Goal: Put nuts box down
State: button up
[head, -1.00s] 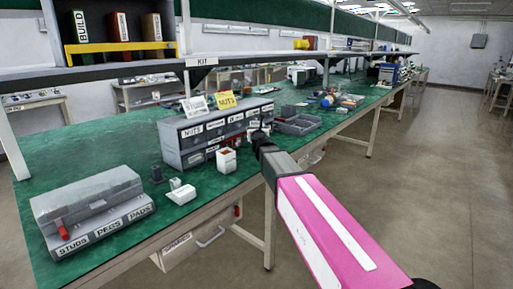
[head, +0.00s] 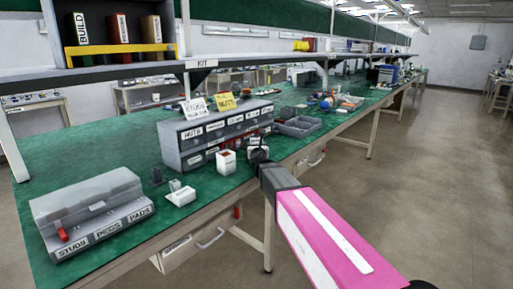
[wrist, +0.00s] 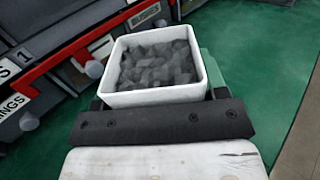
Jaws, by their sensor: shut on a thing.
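The nuts box is a small white open-topped box (wrist: 158,98) full of grey pieces, in the wrist view. It sits right at my gripper's dark jaw (wrist: 165,125), which is shut on it. In the head view my gripper (head: 258,158) is over the green bench's front edge, beside the drawer cabinet, and the held white box (head: 258,153) is partly hidden behind it. Whether its base touches the bench cannot be told. Another white box (head: 227,161) with brownish contents stands on the bench to the left.
The grey drawer cabinet (head: 215,131) stands behind, with two signs (head: 210,104) on top. A grey divided tray (head: 298,127) lies to the right. A white block (head: 181,196) and a labelled case (head: 90,212) are at left on the green bench (head: 128,150).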

jog(key=o, duration=1.1)
jog(key=s, duration=0.4)
jog(key=s+d, duration=0.1)
jog(key=s, duration=0.7)
jog(key=shift+d, duration=0.25)
